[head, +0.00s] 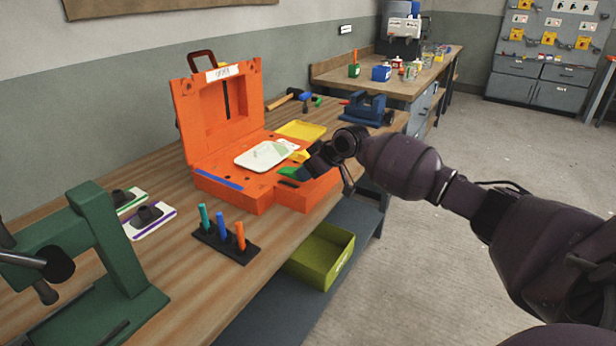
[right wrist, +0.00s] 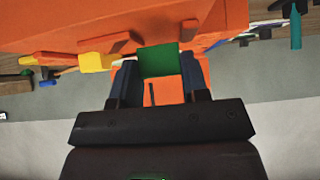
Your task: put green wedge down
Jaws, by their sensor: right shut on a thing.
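My right gripper (head: 306,168) is shut on the green wedge (head: 289,173), at the front right part of the open orange case (head: 232,196). In the right wrist view the green wedge (right wrist: 158,60) sits between the two dark fingers, with the orange case surface (right wrist: 80,28) close behind it. I cannot tell whether the wedge touches the case. A yellow wedge-like piece (head: 300,156) lies just beyond the green one; yellow also shows in the right wrist view (right wrist: 93,62). My left gripper is not in view.
A white plate (head: 258,158) lies on the case, with a blue strip (head: 219,180) at its front left. A rack of coloured pegs (head: 226,246) stands in front. A green press (head: 118,250) stands left. A green-yellow bin (head: 321,256) sits below the bench edge.

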